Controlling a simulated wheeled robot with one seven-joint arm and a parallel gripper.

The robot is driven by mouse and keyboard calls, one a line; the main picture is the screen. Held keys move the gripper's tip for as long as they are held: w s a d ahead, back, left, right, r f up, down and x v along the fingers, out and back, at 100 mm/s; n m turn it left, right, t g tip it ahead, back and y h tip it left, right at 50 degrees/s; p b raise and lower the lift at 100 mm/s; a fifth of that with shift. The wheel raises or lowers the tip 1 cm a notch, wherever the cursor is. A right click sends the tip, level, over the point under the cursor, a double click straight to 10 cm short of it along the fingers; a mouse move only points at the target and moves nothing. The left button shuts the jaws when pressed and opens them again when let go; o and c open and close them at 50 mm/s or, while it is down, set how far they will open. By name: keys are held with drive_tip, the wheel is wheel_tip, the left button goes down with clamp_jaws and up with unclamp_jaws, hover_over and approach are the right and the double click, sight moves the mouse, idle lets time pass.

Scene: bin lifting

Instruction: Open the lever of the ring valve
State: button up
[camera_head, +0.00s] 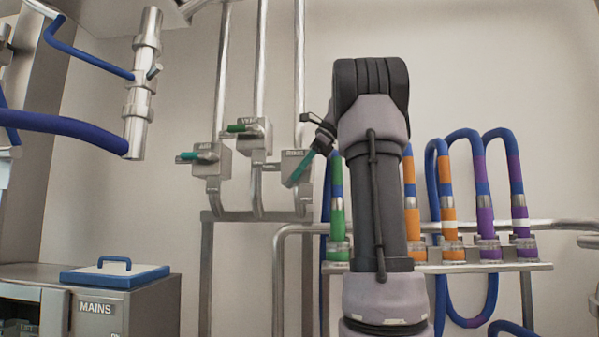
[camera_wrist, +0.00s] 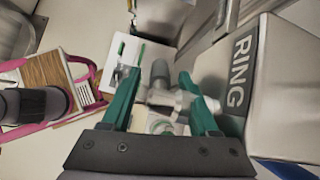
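The ring valve (camera_head: 297,168) is the right-hand box of three valves on the pipes in the head view. In the wrist view its RING label (camera_wrist: 242,70) is at the right, on a grey box face. My gripper (camera_head: 293,181) is in front of this box, with a teal finger slanting down-left across it. In the wrist view my gripper (camera_wrist: 159,76) is open, its two teal fingers apart. A grey metal fitting (camera_wrist: 160,88) shows between the fingers; I cannot tell whether they touch it. I cannot make out the ring valve's lever, which may be hidden.
The left valve (camera_head: 210,158) and middle valve (camera_head: 250,135) have green levers pointing left, close beside my gripper. Vertical pipes (camera_head: 260,60) rise above them. Coloured hoses (camera_head: 483,190) stand at the right. A MAINS cabinet (camera_head: 120,310) is low at the left.

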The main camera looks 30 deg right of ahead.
drive_tip(key=v, duration=1)
drive_tip(key=shift+d+r, duration=0.2)
drive_tip(key=shift+r, duration=0.15)
drive_tip(key=shift+s, duration=0.1)
